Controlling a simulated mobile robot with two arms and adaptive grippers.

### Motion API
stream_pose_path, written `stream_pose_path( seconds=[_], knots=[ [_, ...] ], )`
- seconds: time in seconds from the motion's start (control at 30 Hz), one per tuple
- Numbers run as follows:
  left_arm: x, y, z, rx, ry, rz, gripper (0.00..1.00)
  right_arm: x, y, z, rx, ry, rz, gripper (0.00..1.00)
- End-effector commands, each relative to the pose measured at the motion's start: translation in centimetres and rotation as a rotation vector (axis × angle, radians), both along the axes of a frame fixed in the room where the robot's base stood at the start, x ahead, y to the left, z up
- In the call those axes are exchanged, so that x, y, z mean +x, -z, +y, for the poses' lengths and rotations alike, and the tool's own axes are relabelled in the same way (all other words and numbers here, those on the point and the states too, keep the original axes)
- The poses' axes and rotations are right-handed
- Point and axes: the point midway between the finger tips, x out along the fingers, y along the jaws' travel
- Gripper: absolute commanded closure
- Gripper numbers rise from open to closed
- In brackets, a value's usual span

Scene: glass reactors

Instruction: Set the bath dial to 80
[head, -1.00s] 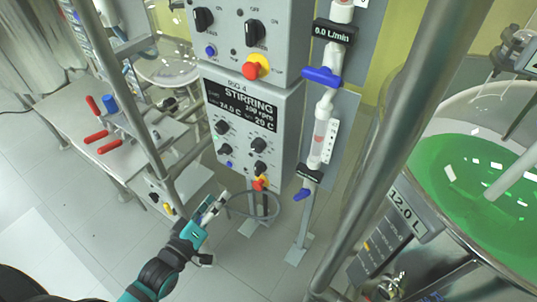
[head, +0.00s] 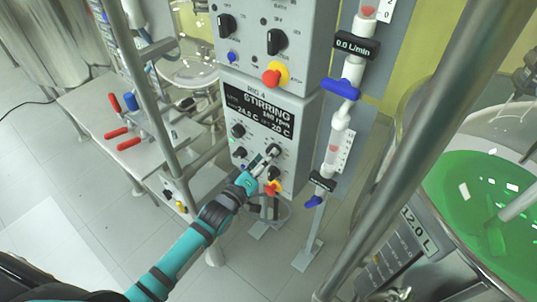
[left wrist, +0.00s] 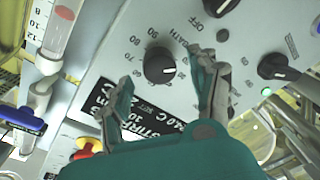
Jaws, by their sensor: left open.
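The bath dial (left wrist: 160,65) is a round black knob with a white mark, set in the grey panel with a ring of printed numbers and the word BATH. In the left wrist view it lies between the spread fingers of my left gripper (left wrist: 162,80), with a visible gap on each side. In the head view my left gripper (head: 264,163) is in front of the lower right part of the control box (head: 282,112) and partly hides the knobs there. The black display (head: 262,110) reads STIRRING and a set value of 20 C. My right gripper is not in view.
Another red button (head: 272,77) is higher up. A flow tube with blue valve handles (head: 341,89) stands right of the box. A steel post (head: 400,150) and green-filled vessel (head: 480,200) are farther right.

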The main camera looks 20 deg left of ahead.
Motion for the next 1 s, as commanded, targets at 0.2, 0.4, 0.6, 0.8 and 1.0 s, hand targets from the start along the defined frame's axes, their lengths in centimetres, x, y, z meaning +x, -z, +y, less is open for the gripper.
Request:
stream_pose_path(
  seconds=[0.2, 0.4, 0.6, 0.8, 1.0],
  knots=[
    [1.6, 0.0, -0.4, 0.001, 0.0, 0.001, 0.38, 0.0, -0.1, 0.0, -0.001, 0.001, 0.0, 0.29],
    [1.7, 0.0, -0.5, 0.001, 0.0, 0.001, 0.38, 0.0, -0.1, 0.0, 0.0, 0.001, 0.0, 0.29],
    [1.7, 0.0, -0.5, 0.001, 0.0, 0.001, 0.54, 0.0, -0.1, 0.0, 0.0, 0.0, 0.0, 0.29],
    [1.7, 0.0, -0.5, 0.001, 0.0, 0.001, 0.8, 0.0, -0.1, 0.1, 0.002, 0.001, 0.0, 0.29],
    [1.7, 0.0, -0.4, 0.002, 0.0, 0.001, 0.94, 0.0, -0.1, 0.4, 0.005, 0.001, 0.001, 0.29]
  ],
)
